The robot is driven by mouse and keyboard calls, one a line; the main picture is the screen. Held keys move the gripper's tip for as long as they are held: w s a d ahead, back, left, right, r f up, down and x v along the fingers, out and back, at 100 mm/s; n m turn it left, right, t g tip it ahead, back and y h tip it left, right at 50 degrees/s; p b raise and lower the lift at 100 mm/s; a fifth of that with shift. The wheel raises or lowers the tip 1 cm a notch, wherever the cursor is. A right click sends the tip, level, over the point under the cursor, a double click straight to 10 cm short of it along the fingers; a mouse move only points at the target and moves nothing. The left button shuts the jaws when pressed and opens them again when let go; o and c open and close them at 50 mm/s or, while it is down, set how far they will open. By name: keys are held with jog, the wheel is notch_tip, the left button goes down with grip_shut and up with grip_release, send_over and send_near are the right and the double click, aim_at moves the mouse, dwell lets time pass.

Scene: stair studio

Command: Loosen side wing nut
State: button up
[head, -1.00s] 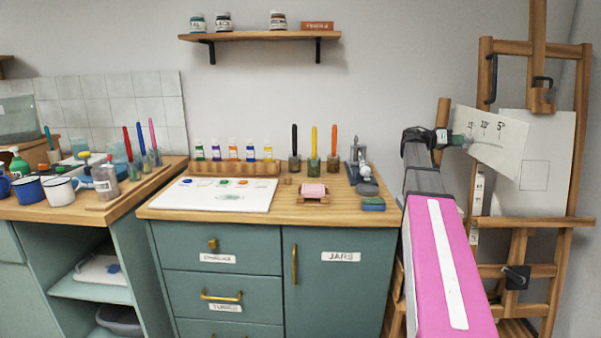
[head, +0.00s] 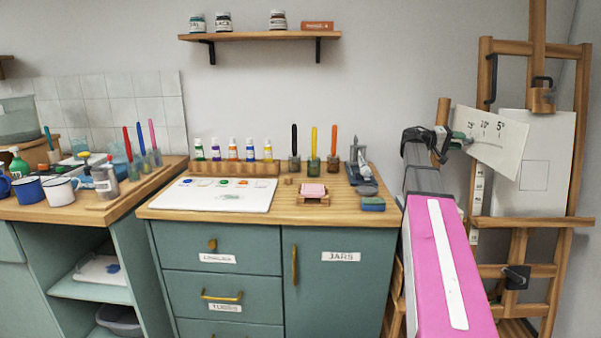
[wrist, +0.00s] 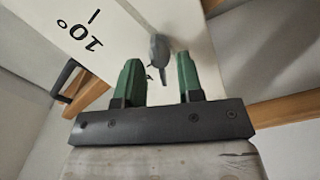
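The side wing nut (wrist: 159,50) is grey and small. In the wrist view it stands out from the white scale plate (wrist: 118,35) marked 10°. In the head view the plate (head: 497,143) tilts beside the wooden easel (head: 481,120); I cannot make out the nut there. My gripper (wrist: 159,63) has two green fingers, open, with a clear gap between them. The nut lies ahead of and between the fingertips in the picture. I see no finger touching it. In the head view my gripper (head: 461,138) is at the plate's left end, partly hidden by my wrist.
A wooden-topped cabinet (head: 415,205) stands left of my arm, with a white palette board (head: 212,196), brush jars and a blue-green sponge (head: 373,204). A black knob (head: 516,277) sits low on the easel. A wall shelf (head: 260,36) holds jars.

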jog(key=a, duration=0.6)
jog(key=shift+w, duration=0.15)
dwell(0.4)
